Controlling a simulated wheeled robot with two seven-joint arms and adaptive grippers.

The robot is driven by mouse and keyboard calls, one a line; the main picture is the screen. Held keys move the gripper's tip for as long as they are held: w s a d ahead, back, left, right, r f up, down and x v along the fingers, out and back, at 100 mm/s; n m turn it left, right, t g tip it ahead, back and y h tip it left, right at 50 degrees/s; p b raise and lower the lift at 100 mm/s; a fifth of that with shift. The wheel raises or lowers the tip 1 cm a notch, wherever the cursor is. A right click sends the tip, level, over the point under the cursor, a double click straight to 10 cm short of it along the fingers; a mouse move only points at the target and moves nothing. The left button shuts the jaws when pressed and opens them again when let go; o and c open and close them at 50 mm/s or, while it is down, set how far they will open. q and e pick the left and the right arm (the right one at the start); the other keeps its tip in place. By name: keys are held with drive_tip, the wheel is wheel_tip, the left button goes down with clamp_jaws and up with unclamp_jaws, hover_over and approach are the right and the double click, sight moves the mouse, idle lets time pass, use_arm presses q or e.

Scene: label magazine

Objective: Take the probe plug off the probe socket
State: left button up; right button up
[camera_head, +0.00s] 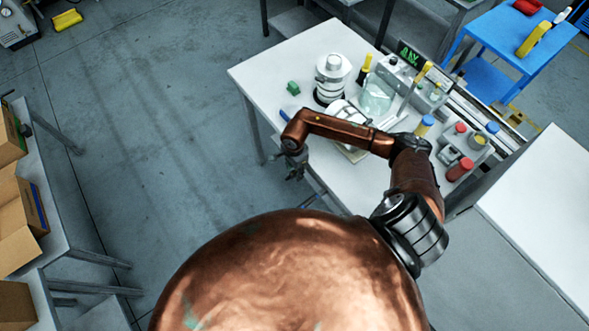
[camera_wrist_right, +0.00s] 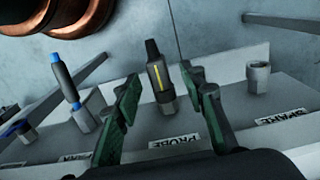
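The probe plug (camera_wrist_right: 159,70) is dark with a yellow stripe and stands nearly upright in the right wrist view. Its lower end meets the grey probe socket (camera_wrist_right: 169,102), behind the PROBE label (camera_wrist_right: 174,141). My right gripper (camera_wrist_right: 161,84) has its green fingers apart, one on each side of the plug, with visible gaps. In the head view my right gripper (camera_head: 296,168) hangs down at the near left edge of the white table (camera_head: 262,77); the plug cannot be made out there. My left gripper is not in view.
A grey socket (camera_wrist_right: 258,76) by the SPARE label stands empty at right. A blue-banded plug (camera_wrist_right: 65,77) stands in a holder at left. The table carries a white stacked device (camera_head: 332,76), a glass flask (camera_head: 377,96) and a red-capped jar (camera_head: 460,169).

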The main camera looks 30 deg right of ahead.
drive_tip(key=shift+c, duration=0.6)
clamp_jaws()
drive_tip(key=shift+a, duration=0.1)
drive_tip(key=shift+s+a, duration=0.15)
drive_tip(key=shift+a, duration=2.15)
